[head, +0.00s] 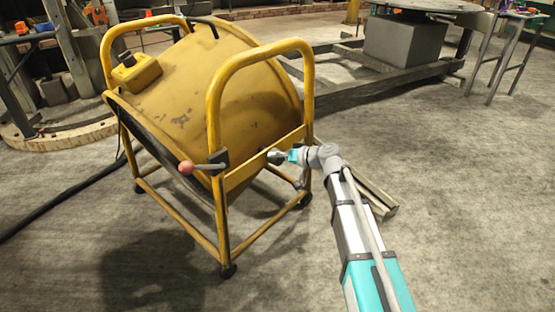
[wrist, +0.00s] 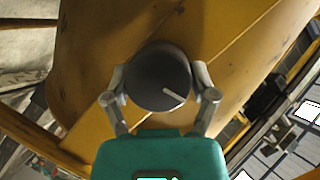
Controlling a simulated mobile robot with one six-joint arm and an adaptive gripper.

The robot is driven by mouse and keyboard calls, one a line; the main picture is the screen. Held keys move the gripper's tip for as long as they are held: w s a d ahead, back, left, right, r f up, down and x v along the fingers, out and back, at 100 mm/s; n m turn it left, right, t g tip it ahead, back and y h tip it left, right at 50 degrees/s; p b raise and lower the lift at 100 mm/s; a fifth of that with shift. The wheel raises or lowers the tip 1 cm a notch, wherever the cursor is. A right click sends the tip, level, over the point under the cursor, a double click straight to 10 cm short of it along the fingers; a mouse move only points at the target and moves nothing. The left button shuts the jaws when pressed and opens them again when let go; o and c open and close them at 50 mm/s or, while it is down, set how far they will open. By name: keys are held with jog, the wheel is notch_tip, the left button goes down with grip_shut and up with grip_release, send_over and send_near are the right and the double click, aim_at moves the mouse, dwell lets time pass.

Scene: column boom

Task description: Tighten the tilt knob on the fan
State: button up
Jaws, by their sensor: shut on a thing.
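The fan (head: 185,85) is a large yellow drum in a yellow tube frame on small wheels, tilted in the head view. Its tilt knob (wrist: 160,78) is a dark round knob with a pale line across its lower right, on the yellow side bar in the wrist view. In the head view, the knob (head: 275,156) is small, on the near side of the frame. My gripper (wrist: 160,100) has one finger on each side of the knob and is shut on it. My gripper (head: 287,156) comes from the right in the head view. The knob's shaft is hidden.
A lever with a red ball (head: 186,167) sticks out left of the knob. A yellow box (head: 136,72) sits on the drum. A black cable (head: 65,200) runs along the floor at left. The concrete floor (head: 470,220) at right is open.

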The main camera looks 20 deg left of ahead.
jog(key=shift+m+g, duration=0.3)
dwell(0.4)
jog(key=o, duration=1)
